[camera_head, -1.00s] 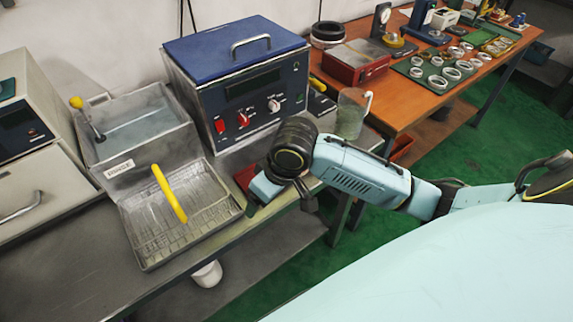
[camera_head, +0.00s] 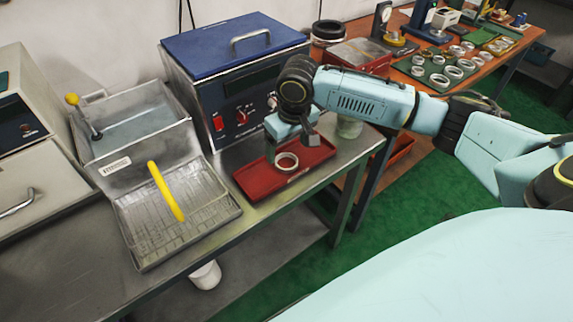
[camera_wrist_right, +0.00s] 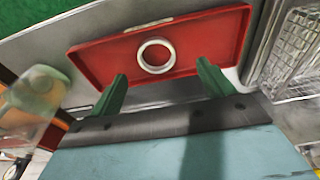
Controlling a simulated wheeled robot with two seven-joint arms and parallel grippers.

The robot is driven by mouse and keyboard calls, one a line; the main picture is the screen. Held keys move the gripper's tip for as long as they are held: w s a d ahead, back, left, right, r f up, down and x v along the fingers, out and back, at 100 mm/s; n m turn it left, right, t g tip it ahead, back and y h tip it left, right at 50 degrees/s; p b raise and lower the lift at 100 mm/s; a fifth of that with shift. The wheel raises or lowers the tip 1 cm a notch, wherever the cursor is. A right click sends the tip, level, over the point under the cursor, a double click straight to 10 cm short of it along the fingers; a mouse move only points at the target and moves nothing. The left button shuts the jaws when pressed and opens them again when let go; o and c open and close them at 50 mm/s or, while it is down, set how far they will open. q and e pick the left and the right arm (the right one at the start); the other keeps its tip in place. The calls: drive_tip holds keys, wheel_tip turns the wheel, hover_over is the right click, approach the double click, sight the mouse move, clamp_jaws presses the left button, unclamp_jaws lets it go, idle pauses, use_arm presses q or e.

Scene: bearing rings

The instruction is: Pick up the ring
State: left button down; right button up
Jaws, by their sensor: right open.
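A pale metal ring (camera_head: 286,162) lies flat in a shallow red tray (camera_head: 256,182) on the steel bench. In the right wrist view the ring (camera_wrist_right: 157,42) sits near the middle of the red tray (camera_wrist_right: 100,65). My right gripper (camera_head: 291,145) is just above and behind the ring in the head view. Its two green fingers (camera_wrist_right: 160,80) are spread apart in the wrist view, with nothing between them, and the ring lies beyond their tips. My left gripper is in neither view.
A wire basket (camera_head: 165,215) with a yellow handle stands left of the tray. A blue-topped machine (camera_head: 195,85) stands behind. A glass beaker (camera_head: 349,127) is close to my right arm. An orange table (camera_head: 385,75) with several rings is at right.

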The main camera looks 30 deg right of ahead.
sight(287, 161)
drive_tip(key=f, duration=0.1)
drive_tip(key=f+b, duration=0.1)
drive_tip(key=f, duration=0.1)
drive_tip(key=w+f, duration=0.1)
drive_tip(key=shift+d+f+b, duration=0.3)
drive_tip(key=shift+f+b, duration=0.05)
drive_tip(key=shift+f, duration=0.45)
drive_tip(key=shift+w, duration=0.1)
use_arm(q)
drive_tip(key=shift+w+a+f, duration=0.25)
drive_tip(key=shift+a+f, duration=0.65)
use_arm(e)
drive_tip(key=c, duration=1.1)
